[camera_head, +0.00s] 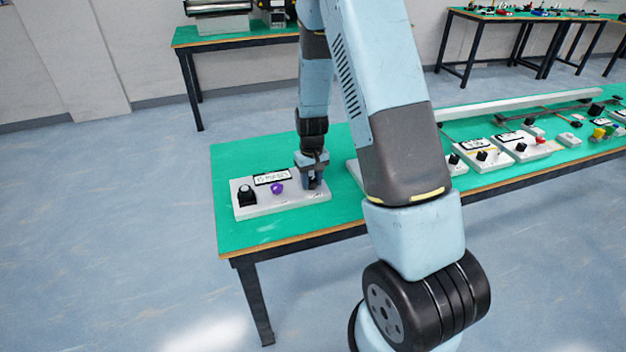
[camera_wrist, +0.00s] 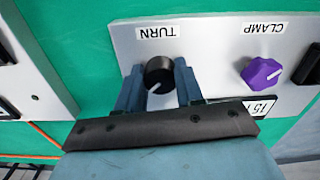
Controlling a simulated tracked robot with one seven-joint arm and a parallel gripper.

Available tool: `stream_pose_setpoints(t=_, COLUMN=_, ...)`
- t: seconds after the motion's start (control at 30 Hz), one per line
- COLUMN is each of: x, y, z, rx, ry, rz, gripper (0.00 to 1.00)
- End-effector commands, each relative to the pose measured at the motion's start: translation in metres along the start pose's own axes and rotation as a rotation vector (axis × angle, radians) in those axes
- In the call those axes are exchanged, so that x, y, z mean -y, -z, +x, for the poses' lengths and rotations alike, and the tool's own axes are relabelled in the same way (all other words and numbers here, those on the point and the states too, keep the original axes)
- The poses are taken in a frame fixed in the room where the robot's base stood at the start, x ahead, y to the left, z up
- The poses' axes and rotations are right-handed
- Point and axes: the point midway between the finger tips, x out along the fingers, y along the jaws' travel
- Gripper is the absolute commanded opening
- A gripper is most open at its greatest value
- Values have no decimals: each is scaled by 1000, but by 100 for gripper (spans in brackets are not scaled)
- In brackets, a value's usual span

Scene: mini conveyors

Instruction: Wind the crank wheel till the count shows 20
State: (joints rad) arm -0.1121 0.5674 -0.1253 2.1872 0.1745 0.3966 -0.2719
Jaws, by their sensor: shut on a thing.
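The grey-white control panel (camera_head: 285,203) lies on the near left end of the green table. In the wrist view, a round black knob (camera_wrist: 159,73) with a white pointer line sits by the upside-down label TURN (camera_wrist: 158,32). It is the only wheel-like part at my fingers; no crank handle shows. My gripper (camera_wrist: 159,86) is shut on this black knob, one finger on each side.
A purple knob (camera_wrist: 262,73) labelled CLAMP sits beside the TURN knob. A black control (camera_head: 247,196) stands at the panel's left end. Another panel (camera_wrist: 30,70) lies close by across a green gap. More control panels (camera_head: 520,145) line the table to the right.

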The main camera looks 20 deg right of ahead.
Motion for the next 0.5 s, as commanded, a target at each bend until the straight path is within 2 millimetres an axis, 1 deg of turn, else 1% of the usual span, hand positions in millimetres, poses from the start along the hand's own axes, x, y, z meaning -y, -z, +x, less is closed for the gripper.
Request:
stream_pose_setpoints(t=0.2, x=0, y=2, z=-1, rx=-4, ry=-1, rz=181, gripper=6)
stream_pose_setpoints(t=0.5, x=0, y=2, z=-1, rx=-5, ry=-1, rz=356, gripper=6)
